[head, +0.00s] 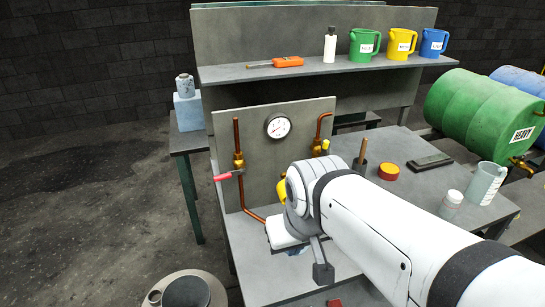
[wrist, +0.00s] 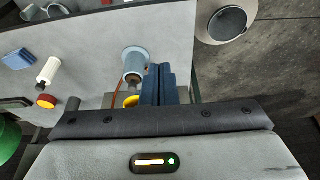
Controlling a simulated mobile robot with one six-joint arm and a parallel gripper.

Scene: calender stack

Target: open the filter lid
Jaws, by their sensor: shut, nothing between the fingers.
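I cannot clearly make out the filter lid. In the head view my arm covers the area in front of the gauge panel, and only a piece of a yellow part (head: 282,190) shows beside it. In the wrist view a pale blue-grey cylinder (wrist: 134,66) stands just left of my gripper (wrist: 160,68), with a yellow rounded part (wrist: 131,101) close by. Which of these is the lid I cannot tell. My gripper's dark blue fingers are together and empty. Whether they touch the cylinder or yellow part is unclear.
The panel carries a gauge (head: 278,127) and a copper pipe with a red-handled valve (head: 229,175).

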